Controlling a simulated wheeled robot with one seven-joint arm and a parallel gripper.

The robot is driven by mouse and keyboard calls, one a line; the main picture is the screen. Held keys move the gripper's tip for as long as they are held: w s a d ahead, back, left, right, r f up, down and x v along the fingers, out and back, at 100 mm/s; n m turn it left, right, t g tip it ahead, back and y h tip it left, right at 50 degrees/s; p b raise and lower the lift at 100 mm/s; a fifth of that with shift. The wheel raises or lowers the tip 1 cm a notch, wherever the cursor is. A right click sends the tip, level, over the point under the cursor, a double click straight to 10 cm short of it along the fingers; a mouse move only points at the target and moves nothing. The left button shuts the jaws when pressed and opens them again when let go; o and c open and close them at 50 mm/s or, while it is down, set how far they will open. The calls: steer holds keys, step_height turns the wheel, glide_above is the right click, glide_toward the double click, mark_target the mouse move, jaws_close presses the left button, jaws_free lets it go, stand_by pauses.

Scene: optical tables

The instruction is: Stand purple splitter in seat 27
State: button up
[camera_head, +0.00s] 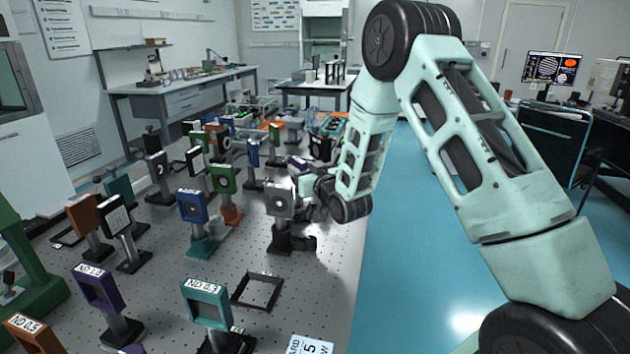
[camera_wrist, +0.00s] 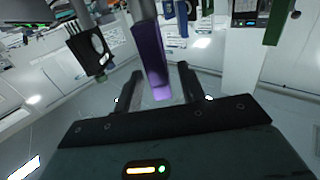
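In the wrist view a purple plate-shaped optic (camera_wrist: 152,60) on a grey post reaches in between the two dark fingers of my gripper (camera_wrist: 160,78). Bare gaps show on both sides of it, so the fingers stand open around it. In the head view my gripper (camera_head: 318,188) is low over the right side of the perforated table, partly hidden behind a grey mount. A small purple part (camera_head: 298,163) shows just beyond it, probably the same optic. No number 27 is readable, so I cannot tell which seat it is.
A grey mount with a round lens (camera_head: 281,199) stands close to my gripper. An empty black square frame (camera_head: 258,290) lies nearer on the table. A purple ND-labelled frame (camera_head: 98,290) and a teal ND 0.3 frame (camera_head: 207,304) stand in front. Blue floor (camera_head: 410,270) is clear at right.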

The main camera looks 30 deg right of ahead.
steer(key=s+b, duration=0.1)
steer(key=s, duration=0.7)
steer(key=shift+a, duration=0.1)
